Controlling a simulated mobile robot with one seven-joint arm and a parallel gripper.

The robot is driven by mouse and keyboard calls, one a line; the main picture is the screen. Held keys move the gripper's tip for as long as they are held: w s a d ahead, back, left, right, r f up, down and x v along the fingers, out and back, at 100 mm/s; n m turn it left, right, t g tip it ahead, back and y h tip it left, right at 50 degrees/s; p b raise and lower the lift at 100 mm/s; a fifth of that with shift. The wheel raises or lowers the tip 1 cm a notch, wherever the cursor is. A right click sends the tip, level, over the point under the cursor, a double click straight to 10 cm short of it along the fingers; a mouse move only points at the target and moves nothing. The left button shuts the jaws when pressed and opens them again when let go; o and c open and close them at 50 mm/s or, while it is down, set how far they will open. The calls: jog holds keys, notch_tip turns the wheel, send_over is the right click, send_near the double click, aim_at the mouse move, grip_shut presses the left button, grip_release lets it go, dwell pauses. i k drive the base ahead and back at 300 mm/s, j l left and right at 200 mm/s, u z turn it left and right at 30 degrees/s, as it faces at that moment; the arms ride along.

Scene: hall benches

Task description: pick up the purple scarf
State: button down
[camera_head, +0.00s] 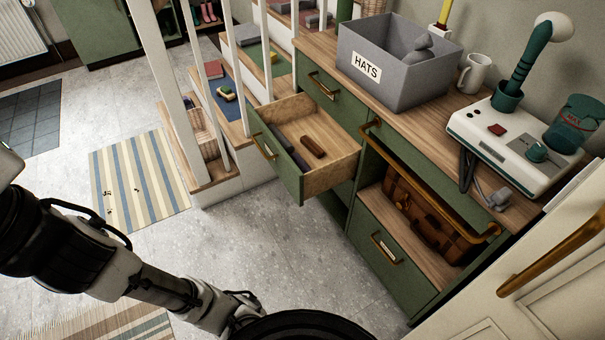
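I see no purple scarf that I can make out in the head view. My arm (120,275) reaches in from the left edge toward the bottom middle. Its fingers do not show, so I cannot see whether they hold anything. An open drawer (335,178) of the green cabinet holds a small brown object (313,147) and a dark grey-blue item (291,152) along its left side. A grey bin (405,85) labelled HATS stands on the cabinet top with a grey object (420,48) in it.
A white mug (475,74) and a white appliance (510,150) stand on the counter. A brown suitcase (430,215) sits in the open shelf. Stairs (215,170) with small items rise left of the drawer.

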aim_at(297, 159)
jog(key=i+u, duration=0.35)
jog(key=i, duration=0.8)
jog(key=i+j, duration=0.05)
